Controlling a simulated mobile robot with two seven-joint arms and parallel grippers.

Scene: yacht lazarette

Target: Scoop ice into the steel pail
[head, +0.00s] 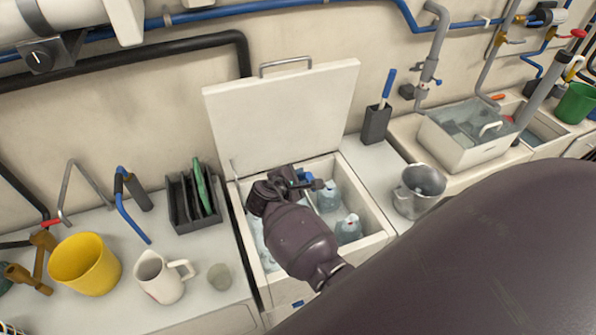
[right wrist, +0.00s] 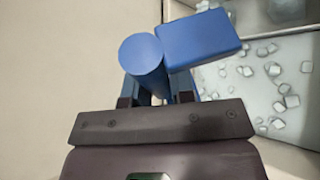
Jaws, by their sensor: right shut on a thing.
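The steel pail (head: 418,190) stands upright on the counter to the right of the open ice box (head: 378,240). Loose ice cubes (right wrist: 275,85) show at the right of the right wrist view. My right gripper (head: 299,179) is over the box and shut on a blue scoop, whose blue handle (right wrist: 143,55) and blue block-shaped part (right wrist: 198,38) show in the right wrist view. Whether the scoop holds ice is hidden. My arm covers much of the box's inside in the head view. My left gripper is not in view.
The white lid (head: 283,110) stands raised behind the box. Two bottles (head: 327,196) (head: 349,229) sit inside the box at right. A yellow bucket (head: 86,262), a white jug (head: 160,277) and a dark rack (head: 188,203) are left.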

